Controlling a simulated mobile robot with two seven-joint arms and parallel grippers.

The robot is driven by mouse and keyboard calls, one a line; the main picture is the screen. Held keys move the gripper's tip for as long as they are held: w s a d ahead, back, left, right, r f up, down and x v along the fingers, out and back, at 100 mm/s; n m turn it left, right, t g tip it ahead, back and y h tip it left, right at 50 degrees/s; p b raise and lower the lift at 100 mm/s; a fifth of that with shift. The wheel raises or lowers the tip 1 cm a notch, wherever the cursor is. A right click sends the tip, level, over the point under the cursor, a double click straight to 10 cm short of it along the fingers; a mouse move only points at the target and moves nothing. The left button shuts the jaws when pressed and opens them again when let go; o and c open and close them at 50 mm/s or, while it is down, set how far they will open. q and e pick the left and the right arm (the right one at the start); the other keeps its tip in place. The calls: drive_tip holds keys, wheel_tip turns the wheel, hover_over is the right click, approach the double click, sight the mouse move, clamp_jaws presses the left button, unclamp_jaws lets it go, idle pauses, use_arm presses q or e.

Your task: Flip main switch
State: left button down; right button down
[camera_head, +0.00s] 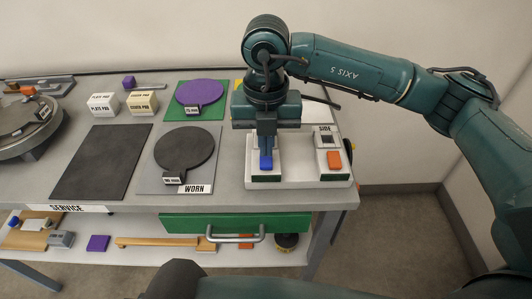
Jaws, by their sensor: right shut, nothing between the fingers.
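A pale switch panel (300,178) sits at the right end of the table with two switches on it. The left switch has a blue lever (266,162); any label above it is hidden behind my gripper. The right switch has an orange lever (334,159) under a label reading SIDE. No label reading MAIN shows. My right gripper (266,146) points down, shut and empty, right at the upper end of the blue lever. I cannot tell whether it touches the lever. My left gripper is not in view.
Left of the panel lie a grey board (153,182) marked WORN with a dark round plate, a green board (213,113) with a purple disc, and a black mat (95,165). A green drawer (190,223) is below. The floor at right is clear.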

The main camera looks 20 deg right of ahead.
sight(266, 163)
drive_tip(key=shift+r+p, duration=1.05)
drive_tip(key=shift+r, duration=1.15)
drive_tip(key=shift+f, duration=0.1)
